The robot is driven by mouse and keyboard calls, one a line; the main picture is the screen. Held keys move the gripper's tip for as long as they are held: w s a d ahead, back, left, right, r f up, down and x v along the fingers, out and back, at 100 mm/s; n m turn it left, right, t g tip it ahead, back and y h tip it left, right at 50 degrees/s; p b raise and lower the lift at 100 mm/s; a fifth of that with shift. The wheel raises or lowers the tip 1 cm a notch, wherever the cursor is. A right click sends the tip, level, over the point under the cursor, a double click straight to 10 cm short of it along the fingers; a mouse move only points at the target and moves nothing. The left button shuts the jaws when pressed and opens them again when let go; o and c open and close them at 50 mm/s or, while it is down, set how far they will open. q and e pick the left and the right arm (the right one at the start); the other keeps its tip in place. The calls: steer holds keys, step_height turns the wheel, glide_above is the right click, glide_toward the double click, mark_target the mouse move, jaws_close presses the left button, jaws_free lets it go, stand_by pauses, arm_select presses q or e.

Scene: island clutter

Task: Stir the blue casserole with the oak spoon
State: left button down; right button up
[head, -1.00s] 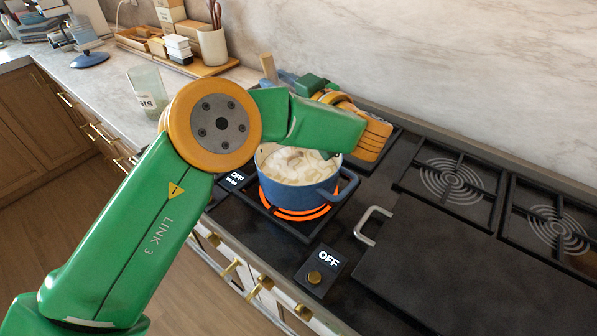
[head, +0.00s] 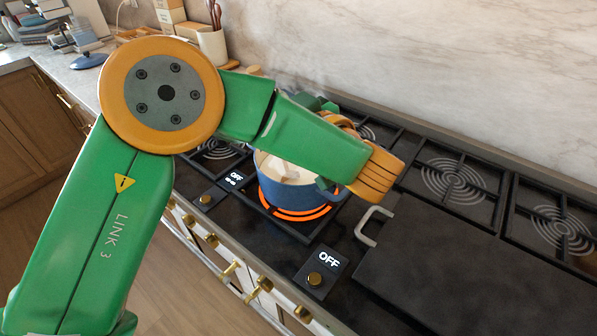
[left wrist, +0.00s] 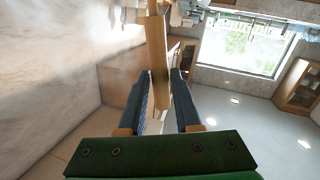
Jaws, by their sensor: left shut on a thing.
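The blue casserole (head: 284,194) stands on a glowing burner, with pale chunks inside. My left forearm crosses over it in the head view and hides part of its rim and contents. My left gripper (left wrist: 160,98) is shut on the oak spoon (left wrist: 157,62); its pale wooden length runs between the two dark fingers in the left wrist view. In the head view the fingers are mostly hidden behind my arm, above and behind the pot. I cannot see the spoon's bowl or whether it touches the food. My right gripper is not in view.
A black griddle plate (head: 470,270) with a metal handle (head: 371,226) lies right of the pot. Bare burners (head: 452,183) stand behind it. A knob panel (head: 320,272) reads OFF at the front. A utensil crock (head: 213,46) stands at the back left.

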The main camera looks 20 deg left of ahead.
arm_select(q)
steer(key=d, duration=0.1)
steer(key=w+d+p, duration=0.1)
steer(key=d, duration=0.1)
steer(key=w+d, duration=0.1)
steer(key=d, duration=0.1)
steer(key=shift+w, duration=0.25)
steer(key=shift+a, duration=0.1)
steer(key=a+r+p, duration=0.5)
steer(key=r+p, duration=0.2)
steer(key=r, duration=0.2)
steer(key=shift+a+r+p, duration=0.15)
steer(key=shift+r+p, duration=0.05)
steer(key=shift+p, duration=0.2)
stand_by(0.4)
steer(key=shift+r, duration=0.1)
stand_by(0.6)
